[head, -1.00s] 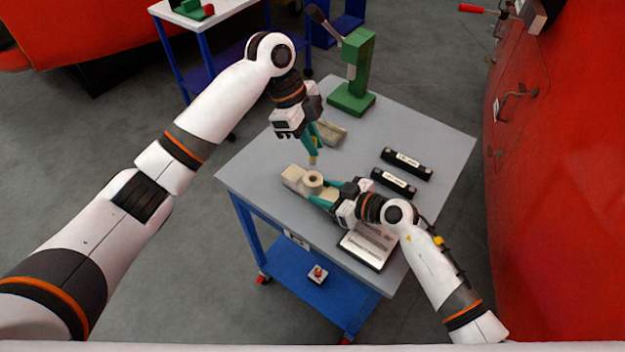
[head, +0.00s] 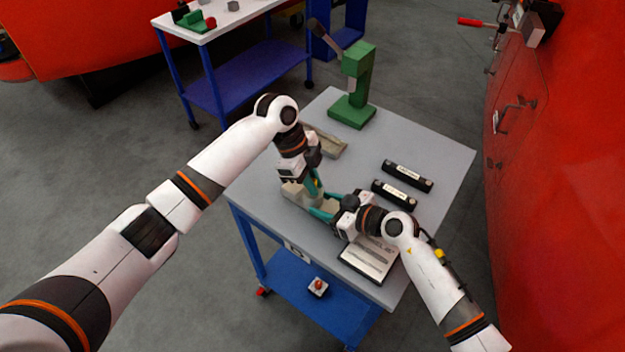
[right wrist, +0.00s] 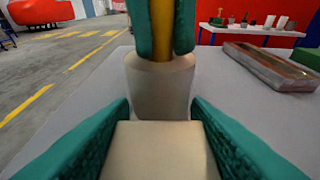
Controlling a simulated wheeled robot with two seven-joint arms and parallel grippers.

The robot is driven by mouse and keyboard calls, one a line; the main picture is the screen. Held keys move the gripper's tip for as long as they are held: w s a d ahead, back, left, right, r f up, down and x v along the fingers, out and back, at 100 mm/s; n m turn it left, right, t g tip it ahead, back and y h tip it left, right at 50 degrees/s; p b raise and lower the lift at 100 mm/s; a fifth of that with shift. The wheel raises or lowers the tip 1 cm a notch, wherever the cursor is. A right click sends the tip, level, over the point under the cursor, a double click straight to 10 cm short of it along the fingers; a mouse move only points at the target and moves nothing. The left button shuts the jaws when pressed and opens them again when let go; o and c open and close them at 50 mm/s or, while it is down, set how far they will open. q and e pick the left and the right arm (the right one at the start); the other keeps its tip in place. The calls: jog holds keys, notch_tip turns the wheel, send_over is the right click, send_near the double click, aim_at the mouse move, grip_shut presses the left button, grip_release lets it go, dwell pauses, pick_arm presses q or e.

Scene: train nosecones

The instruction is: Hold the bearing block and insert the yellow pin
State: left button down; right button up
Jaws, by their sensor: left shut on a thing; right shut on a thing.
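The beige bearing block (head: 291,190) is on the grey table's front left part, partly hidden behind my grippers. In the right wrist view its round boss (right wrist: 160,92) stands upright. My right gripper (head: 322,212) is shut on the block from the right, with teal fingers on both sides of it (right wrist: 158,135). My left gripper (head: 314,188) points down over the boss and is shut on the yellow pin (right wrist: 162,28). The pin looks near upright. Its lower end and the teal fingertips are at the boss's top; I cannot tell how deep the pin sits.
A beige tray (head: 326,141) lies behind the left gripper. A green press (head: 353,90) stands at the table's back. Two black labelled bars (head: 408,176) lie on the right. A flat panel (head: 368,260) lies under my right forearm. The back right of the table (head: 425,135) is clear.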

pick_arm(q)
jog(key=shift+s+a+f, duration=0.15)
jog(key=shift+s+f, duration=0.05)
jog(key=shift+f, duration=0.45)
pick_arm(e)
jog(key=shift+s+a+r, duration=0.1)
jog(key=shift+a, duration=0.05)
pick_arm(q)
jog(key=c, duration=1.5)
grip_release()
jog(key=shift+f, duration=0.15)
jog(key=shift+c, duration=0.2)
jog(key=shift+o, duration=0.7)
pick_arm(e)
jog(key=shift+r, duration=0.1)
pick_arm(q)
jog(key=shift+r, duration=0.25)
pick_arm(e)
jog(key=shift+d, duration=0.2)
pick_arm(q)
jog(key=v, duration=1.3)
jog(key=shift+d+r, duration=0.15)
jog(key=shift+d, duration=0.15)
